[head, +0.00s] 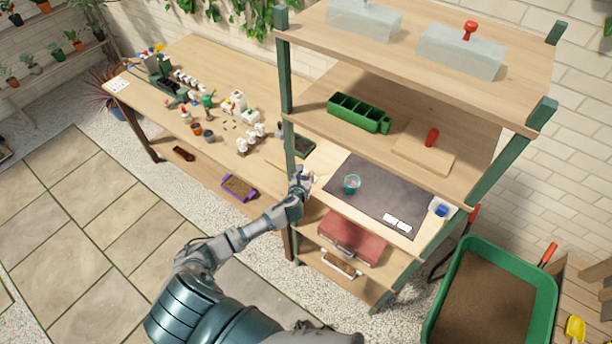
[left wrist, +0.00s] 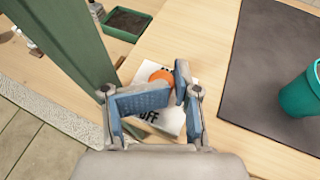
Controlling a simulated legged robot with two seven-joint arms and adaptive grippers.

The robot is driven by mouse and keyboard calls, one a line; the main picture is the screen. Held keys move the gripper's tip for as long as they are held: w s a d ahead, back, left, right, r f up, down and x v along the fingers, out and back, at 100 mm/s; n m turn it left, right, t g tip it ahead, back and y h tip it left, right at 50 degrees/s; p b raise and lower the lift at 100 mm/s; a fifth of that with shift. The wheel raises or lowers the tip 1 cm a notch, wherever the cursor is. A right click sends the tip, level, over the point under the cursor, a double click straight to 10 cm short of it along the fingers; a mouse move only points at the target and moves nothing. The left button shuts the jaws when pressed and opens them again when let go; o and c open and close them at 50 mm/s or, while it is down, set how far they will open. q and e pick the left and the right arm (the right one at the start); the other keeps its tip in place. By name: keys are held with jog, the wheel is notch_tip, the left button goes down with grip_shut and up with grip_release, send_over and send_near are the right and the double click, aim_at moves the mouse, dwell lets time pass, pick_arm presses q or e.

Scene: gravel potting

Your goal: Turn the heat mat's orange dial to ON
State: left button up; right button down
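The orange dial (left wrist: 162,75) sits on a white plate (left wrist: 172,122) at the left side of the dark heat mat (head: 375,205). Black letters reading OFF show on the plate's near part; other lettering beyond the dial is mostly covered. My left gripper (left wrist: 175,92) is at the dial, its fingers bent inward with their tips close together. The left finger covers the dial's near side and the right fingertip is beside it. Whether they grip it is unclear. In the head view my left gripper (head: 304,180) hides the dial. My right gripper is not in view.
A teal cup (head: 351,184) and white labels (head: 397,223) are on the mat. A green shelf post (left wrist: 65,45) stands close left of the gripper. A shelf with a green tray (head: 359,113) is above. A red case (head: 352,238) lies below.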

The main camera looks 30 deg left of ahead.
pick_arm(q)
jog(key=shift+a, duration=0.25)
jog(key=shift+w+d+f, duration=0.1)
jog(key=shift+d, duration=0.2)
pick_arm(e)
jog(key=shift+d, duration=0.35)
pick_arm(q)
jog(key=shift+a, duration=0.1)
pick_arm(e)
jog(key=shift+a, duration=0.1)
